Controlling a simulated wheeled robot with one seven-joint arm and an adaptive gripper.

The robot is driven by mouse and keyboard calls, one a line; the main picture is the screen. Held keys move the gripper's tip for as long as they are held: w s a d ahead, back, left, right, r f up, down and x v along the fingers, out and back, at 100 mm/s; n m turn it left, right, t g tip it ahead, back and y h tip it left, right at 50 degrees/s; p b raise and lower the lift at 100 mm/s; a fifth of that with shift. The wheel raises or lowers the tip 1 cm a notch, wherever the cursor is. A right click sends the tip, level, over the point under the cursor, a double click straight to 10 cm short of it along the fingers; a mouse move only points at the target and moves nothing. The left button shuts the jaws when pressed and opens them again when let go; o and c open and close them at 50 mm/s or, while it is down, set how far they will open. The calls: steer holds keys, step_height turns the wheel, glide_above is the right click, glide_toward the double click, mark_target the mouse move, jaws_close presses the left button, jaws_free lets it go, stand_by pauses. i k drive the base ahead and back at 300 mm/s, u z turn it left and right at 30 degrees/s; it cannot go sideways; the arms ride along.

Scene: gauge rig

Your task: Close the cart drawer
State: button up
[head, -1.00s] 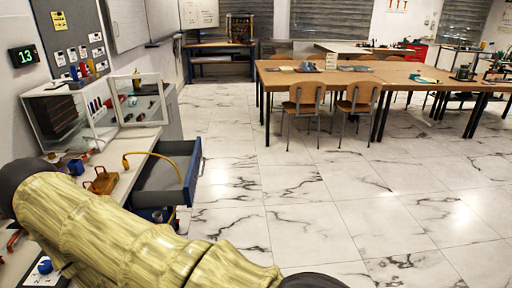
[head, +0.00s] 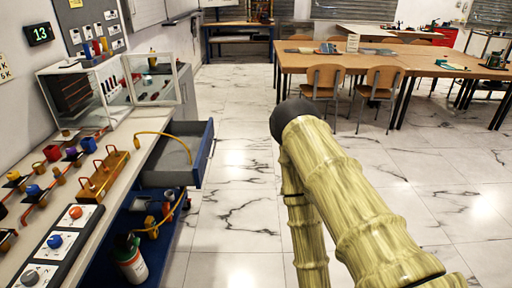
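The cart drawer (head: 207,155) is grey inside with a blue front. It stands pulled out to the right from under the worktop of the blue cart (head: 100,264), and it looks empty.
A red-and-white bottle (head: 131,260) and tools stand on the cart's lower shelf. Knobs (head: 75,213) and fittings line the worktop, with an open glass case (head: 152,85) behind. Marble floor (head: 240,220) is clear right of the drawer. Chairs (head: 325,85) and tables stand farther back.

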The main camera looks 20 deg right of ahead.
mark_target(167, 164)
steer(key=z, duration=0.1)
steer(key=i, duration=1)
